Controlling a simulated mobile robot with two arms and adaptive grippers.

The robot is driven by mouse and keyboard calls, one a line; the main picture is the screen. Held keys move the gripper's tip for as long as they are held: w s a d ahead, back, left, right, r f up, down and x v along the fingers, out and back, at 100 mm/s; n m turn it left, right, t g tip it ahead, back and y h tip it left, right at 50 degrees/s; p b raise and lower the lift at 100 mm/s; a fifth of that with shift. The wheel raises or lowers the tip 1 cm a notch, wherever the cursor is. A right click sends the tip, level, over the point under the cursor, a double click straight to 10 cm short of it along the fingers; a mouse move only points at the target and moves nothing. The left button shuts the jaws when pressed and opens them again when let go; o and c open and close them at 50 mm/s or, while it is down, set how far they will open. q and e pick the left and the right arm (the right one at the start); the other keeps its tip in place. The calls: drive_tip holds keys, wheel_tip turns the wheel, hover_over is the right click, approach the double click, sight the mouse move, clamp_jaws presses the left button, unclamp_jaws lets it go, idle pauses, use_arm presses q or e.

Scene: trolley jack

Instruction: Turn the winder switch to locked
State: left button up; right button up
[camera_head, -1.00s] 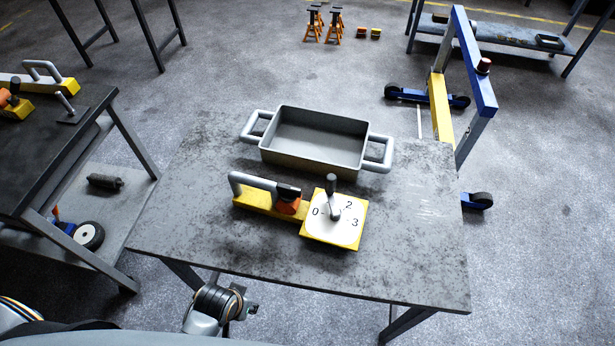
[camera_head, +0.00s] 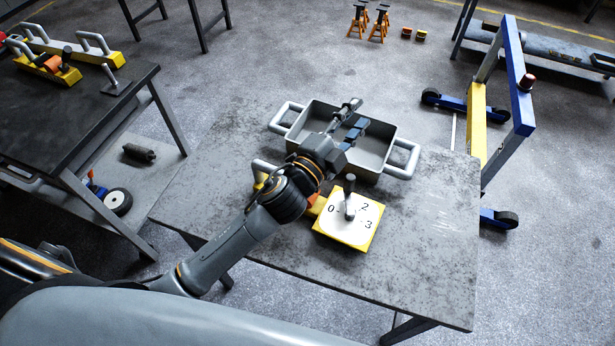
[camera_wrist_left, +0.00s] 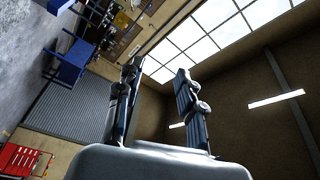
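A yellow box with a white numbered dial face (camera_head: 346,222) sits on the near grey table. An upright grey lever (camera_head: 349,196) stands on the dial; the figures 0, 2 and 3 show around it. I cannot tell which part is the winder switch. The orange part and pale handle (camera_head: 263,167) left of the dial are mostly hidden by my left arm. My left gripper (camera_head: 350,121) is above the grey tray, beyond the dial, with its fingers apart and empty. Both fingers show in the left wrist view (camera_wrist_left: 158,75), pointing up toward the windows. My right gripper is not in view.
The grey two-handled tray (camera_head: 386,143) stands behind the dial. The front right of the table (camera_head: 420,265) is clear. A dark table (camera_head: 60,105) with yellow handled parts stands at left. A blue and yellow hoist frame (camera_head: 512,80) stands beyond the right edge.

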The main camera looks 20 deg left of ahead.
use_arm(q)
drive_tip(key=s+d+r+m+g+h, duration=0.35)
drive_tip(key=d+r+m+h, duration=0.55)
drive_tip(key=m, duration=0.4)
drive_tip(key=s+d+f+m+g+h, duration=0.25)
drive_tip(key=s+d+m+g, duration=0.3)
drive_tip(key=m+g, duration=0.65)
drive_tip(key=a+f+m+g+y, duration=0.4)
drive_tip(key=a+f+m+y, duration=0.3)
drive_tip(key=f+m+y, duration=0.45)
drive_tip(key=w+a+m+t+y+p, duration=0.1)
drive_tip(key=w+a+y, duration=0.25)
drive_tip(key=a, duration=0.45)
drive_tip(key=w+a+m+y, duration=0.15)
drive_tip(key=a+y, duration=0.25)
drive_tip(key=a, duration=0.4)
drive_tip(key=shift+n+h, duration=0.25)
drive_tip(key=shift+n, duration=0.05)
wheel_tip(320, 180, down, 13)
drive_tip(key=p, duration=0.4)
drive_tip(key=shift+a+f+p, duration=0.1)
drive_tip(key=shift+f+p, duration=0.1)
drive_tip(key=shift+p, duration=0.15)
drive_tip(key=shift+f, duration=0.6)
clamp_jaws()
